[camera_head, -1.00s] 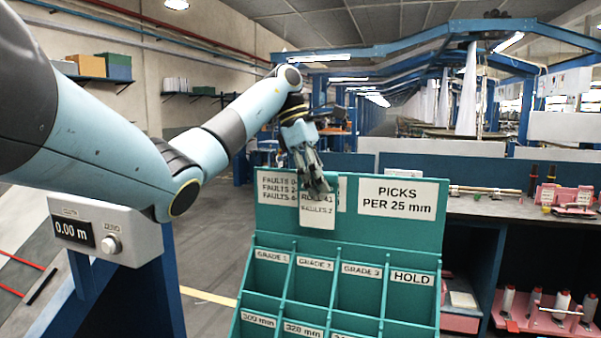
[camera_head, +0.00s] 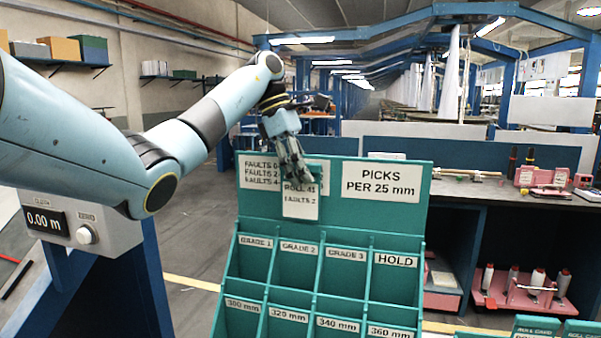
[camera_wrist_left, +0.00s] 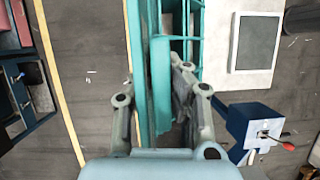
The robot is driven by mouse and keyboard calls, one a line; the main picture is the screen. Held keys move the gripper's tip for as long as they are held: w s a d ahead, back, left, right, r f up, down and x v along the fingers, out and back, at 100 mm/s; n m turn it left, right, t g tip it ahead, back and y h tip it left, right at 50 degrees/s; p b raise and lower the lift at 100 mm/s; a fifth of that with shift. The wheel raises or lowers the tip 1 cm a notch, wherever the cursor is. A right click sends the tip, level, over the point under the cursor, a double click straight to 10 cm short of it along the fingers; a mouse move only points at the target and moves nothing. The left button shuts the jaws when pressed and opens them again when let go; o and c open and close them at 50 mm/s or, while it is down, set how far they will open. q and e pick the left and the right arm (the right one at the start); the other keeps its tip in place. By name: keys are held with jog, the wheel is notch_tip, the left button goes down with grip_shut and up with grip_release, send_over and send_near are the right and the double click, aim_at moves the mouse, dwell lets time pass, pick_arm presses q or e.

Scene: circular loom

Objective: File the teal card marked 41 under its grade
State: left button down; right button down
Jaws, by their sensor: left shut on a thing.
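My left gripper (camera_head: 297,172) is shut on the card (camera_head: 300,203), whose white face reads ROLL 41, FAULTS 2. The card hangs in front of the teal rack's back board (camera_head: 340,223), above the GRADE 2 slot (camera_head: 297,268). In the left wrist view, a teal piece that looks like the card (camera_wrist_left: 161,85) stands edge-on between the fingers (camera_wrist_left: 160,105). The rack's upper row reads GRADE 1 (camera_head: 256,241), GRADE 2, GRADE 3 (camera_head: 346,254) and HOLD (camera_head: 396,260). The fingers and card partly cover the faults chart (camera_head: 258,172). My right gripper is out of view.
A lower row of slots carries mm labels such as 300 mm (camera_head: 243,305). A PICKS PER 25 mm sign (camera_head: 381,182) is on the board. More teal cards (camera_head: 535,326) show at the bottom right. A bench (camera_head: 490,193) stands behind on the right.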

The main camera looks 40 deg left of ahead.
aim_at(300, 192)
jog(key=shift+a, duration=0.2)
pick_arm(q)
jog(key=shift+f, duration=0.15)
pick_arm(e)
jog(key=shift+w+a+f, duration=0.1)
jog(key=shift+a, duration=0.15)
pick_arm(q)
jog(key=shift+f, duration=0.1)
jog(key=shift+f+b, duration=0.75)
jog(key=shift+f, duration=0.1)
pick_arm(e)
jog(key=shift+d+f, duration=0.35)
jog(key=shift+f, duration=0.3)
pick_arm(q)
jog(key=shift+f, duration=0.15)
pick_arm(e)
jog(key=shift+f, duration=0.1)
